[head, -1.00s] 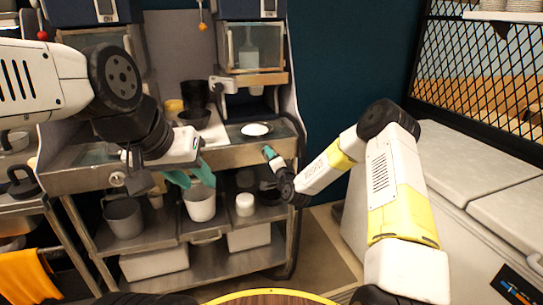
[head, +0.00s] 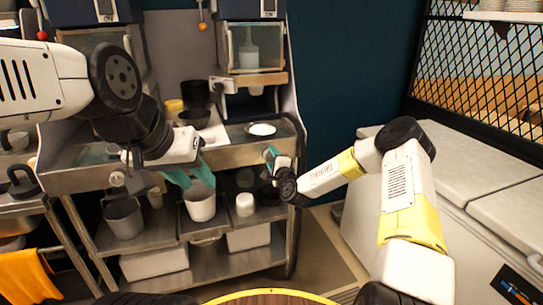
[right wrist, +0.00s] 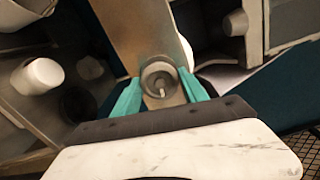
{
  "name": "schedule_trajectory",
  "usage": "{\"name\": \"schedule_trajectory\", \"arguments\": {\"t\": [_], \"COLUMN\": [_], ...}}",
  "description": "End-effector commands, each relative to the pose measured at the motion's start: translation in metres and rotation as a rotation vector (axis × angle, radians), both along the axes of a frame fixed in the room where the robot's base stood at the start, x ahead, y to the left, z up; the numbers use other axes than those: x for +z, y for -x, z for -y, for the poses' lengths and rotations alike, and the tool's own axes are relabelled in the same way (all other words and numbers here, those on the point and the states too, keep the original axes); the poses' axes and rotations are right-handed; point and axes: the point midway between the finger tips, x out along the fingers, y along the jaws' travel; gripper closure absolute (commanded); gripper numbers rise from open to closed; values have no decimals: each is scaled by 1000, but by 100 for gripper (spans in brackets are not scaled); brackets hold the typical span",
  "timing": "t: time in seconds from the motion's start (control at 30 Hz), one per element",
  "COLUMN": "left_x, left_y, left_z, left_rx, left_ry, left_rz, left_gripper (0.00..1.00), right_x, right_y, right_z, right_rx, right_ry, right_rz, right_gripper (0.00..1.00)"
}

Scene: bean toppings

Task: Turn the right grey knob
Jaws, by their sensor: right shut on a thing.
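The right grey knob (right wrist: 158,82) is a round knob with a raised grip bar, on the metal front panel in the right wrist view. My right gripper (right wrist: 160,90) has its teal fingers on both sides of the knob and is shut on it. In the head view my right gripper (head: 271,154) is at the right end of the counter front, and it hides the knob there. The left grey knob (head: 117,179) shows on the counter front at left. My left gripper (head: 190,176) is open and empty in front of the counter, its teal fingers apart.
A dish with white contents (head: 262,129) sits on the counter (head: 235,154) above the right knob. A white pot (head: 200,202), a grey pot (head: 123,218) and a white cup (head: 244,204) stand on the shelf below. A white chest (head: 470,190) stands at right.

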Motion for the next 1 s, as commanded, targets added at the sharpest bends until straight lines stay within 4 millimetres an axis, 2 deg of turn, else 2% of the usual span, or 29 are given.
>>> {"name": "schedule_trajectory", "arguments": {"t": [0.37, 0.4, 0.47, 0.8, 1.0], "left_x": [0, 0, 0, 0, 0], "left_y": [0, 0, 0, 0, 0], "left_z": [0, 0, 0, 0, 0], "left_rx": [0, 0, 0, 0, 0], "left_ry": [0, 0, 0, 0, 0], "left_rz": [0, 0, 0, 0, 0], "left_gripper": [64, 64, 64, 64, 64], "right_x": [-2, -2, -1, -1, -1], "right_y": [1, 1, 1, 2, 26], "right_z": [0, 0, 0, 1, 9], "right_rx": [0, 0, 0, 0, 1], "right_ry": [-2, -2, -2, -2, -3], "right_rz": [-4, -4, -4, -2, -5], "right_gripper": [90, 42, 30, 29, 29]}}
